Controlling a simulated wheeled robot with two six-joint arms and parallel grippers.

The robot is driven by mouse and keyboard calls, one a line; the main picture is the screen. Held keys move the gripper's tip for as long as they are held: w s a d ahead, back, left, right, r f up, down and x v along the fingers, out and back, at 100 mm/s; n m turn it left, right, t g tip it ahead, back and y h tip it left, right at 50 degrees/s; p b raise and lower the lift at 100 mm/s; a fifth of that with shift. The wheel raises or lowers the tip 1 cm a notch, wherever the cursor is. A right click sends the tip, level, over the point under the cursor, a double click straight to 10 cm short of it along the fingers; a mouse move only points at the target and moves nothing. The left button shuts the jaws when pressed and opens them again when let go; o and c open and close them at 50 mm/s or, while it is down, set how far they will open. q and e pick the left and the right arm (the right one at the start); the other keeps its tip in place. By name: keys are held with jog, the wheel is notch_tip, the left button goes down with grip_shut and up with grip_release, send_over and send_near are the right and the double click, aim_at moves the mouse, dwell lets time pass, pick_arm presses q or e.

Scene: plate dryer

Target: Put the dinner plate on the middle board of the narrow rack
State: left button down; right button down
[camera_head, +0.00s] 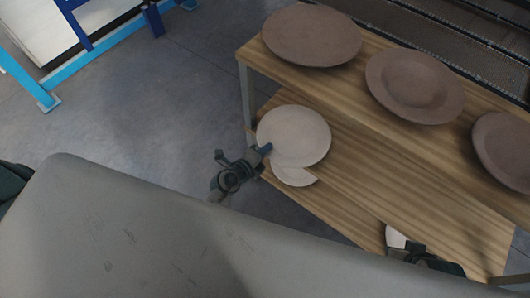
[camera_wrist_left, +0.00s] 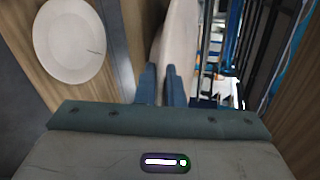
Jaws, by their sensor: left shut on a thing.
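A pale round dinner plate (camera_head: 293,130) is at the left end of the narrow rack's middle board (camera_head: 365,165). My left gripper (camera_head: 267,149) is shut on its near left rim. In the left wrist view the held plate (camera_wrist_left: 180,35) shows nearly edge-on between the fingers (camera_wrist_left: 161,84). I cannot tell whether it touches the board.
The rack's top board carries brown plates: one at the left (camera_head: 312,35), one in the middle (camera_head: 414,85), one at the right (camera_head: 505,150). A pale piece (camera_head: 396,237) shows beside my right gripper. A blue frame (camera_head: 90,50) stands at the upper left; the floor between is clear.

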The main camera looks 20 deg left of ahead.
pick_arm(q)
jog(key=shift+w, duration=0.1)
pick_arm(e)
jog(key=shift+a+r, duration=0.1)
pick_arm(q)
jog(key=shift+f, duration=0.15)
jog(key=c, duration=1.5)
grip_release()
jog(key=shift+f, duration=0.1)
jog(key=shift+c, duration=0.2)
